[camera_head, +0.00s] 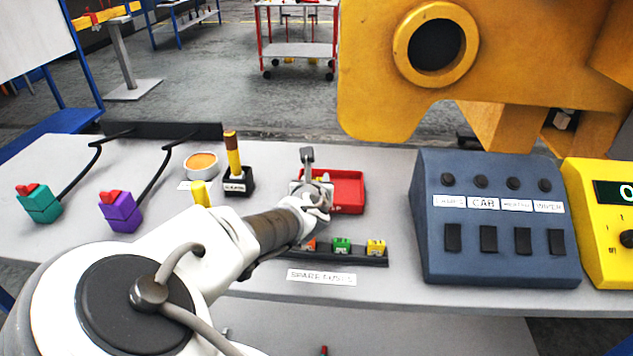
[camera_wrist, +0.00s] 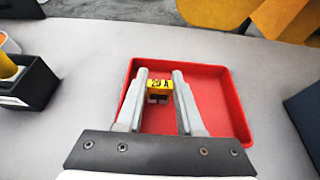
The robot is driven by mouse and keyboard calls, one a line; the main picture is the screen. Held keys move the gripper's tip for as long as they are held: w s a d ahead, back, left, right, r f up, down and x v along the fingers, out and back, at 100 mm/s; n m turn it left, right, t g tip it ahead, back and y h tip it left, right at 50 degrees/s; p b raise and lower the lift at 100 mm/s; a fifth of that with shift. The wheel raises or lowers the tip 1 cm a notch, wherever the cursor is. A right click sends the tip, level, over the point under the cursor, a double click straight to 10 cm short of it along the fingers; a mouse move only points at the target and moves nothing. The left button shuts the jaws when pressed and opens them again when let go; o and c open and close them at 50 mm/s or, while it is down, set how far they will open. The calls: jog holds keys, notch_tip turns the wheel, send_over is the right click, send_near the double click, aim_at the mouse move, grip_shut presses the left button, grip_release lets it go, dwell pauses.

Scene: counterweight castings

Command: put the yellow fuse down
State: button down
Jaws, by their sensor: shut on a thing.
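My gripper (camera_wrist: 159,88) is shut on a yellow fuse (camera_wrist: 159,84) marked "20 A", held between the fingertips. In the wrist view the fuse appears over the red tray (camera_wrist: 222,110), whose floor looks empty around it. I cannot tell whether the fuse touches the tray floor. Another yellow fuse (camera_head: 376,247) sits in the spare fuse rack (camera_head: 355,260) in front of the tray.
A black holder (camera_head: 238,184) with a yellow-handled tool stands left of the tray. A blue switch box (camera_head: 495,250) is to the right. Bare bench lies between the tray and that box.

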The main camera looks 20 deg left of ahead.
jog(key=shift+f, duration=0.15)
jog(key=c, duration=0.5)
grip_release()
jog(key=shift+c, duration=0.2)
jog(key=shift+r, duration=0.25)
